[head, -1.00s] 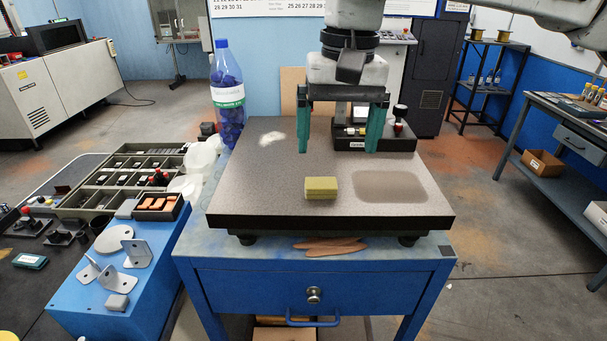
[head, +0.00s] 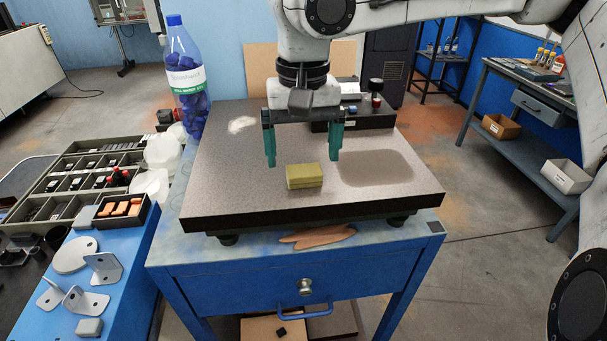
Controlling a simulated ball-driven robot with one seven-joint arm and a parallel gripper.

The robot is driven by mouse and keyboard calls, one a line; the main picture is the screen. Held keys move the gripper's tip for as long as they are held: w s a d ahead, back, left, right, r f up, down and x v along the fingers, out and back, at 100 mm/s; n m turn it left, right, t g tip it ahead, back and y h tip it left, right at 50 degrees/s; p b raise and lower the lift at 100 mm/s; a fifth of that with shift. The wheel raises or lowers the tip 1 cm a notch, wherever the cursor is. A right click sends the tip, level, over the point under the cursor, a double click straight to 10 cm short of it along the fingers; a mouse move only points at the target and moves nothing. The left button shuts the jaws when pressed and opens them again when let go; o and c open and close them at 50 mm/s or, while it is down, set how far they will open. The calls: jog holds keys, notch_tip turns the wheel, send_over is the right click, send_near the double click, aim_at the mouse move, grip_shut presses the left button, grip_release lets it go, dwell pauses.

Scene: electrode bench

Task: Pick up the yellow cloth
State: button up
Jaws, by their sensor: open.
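The yellow cloth (head: 304,178) looks like a small folded, olive-yellow block with a seam along its front side. It lies on the speckled grey plate (head: 235,185) on the blue bench, just left of a dark damp-looking patch (head: 376,168). My gripper (head: 302,161) is open and empty, with its two green fingers pointing down. In the head view the fingertips appear just above and behind the cloth, one to each side of it. They do not seem to touch it; the exact height gap is hard to tell.
A bottle of blue pieces (head: 187,80) stands at the plate's back left. A black device (head: 374,115) with a red-and-black knob sits at the back right. A pale smudge (head: 241,124) marks the plate's left. A brown rag (head: 317,237) lies below the front edge. The plate around the cloth is clear.

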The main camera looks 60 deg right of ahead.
aim_at(304, 170)
notch_tip(304, 170, down, 3)
jog(key=shift+s+f, duration=0.1)
jog(key=c, duration=1.1)
jog(key=shift+d+r, duration=0.1)
jog(key=shift+r, duration=0.55)
jog(key=w+a+r, duration=0.2)
jog(key=a+r, duration=0.1)
jog(key=r, duration=0.1)
jog(key=w+a+r, duration=0.3)
jog(key=a, duration=0.1)
jog(key=w+a+r, duration=0.3)
jog(key=a+r, duration=0.1)
jog(key=shift+w+a+r, duration=0.15)
jog(key=shift+w+r, duration=0.05)
jog(key=shift+r, duration=0.15)
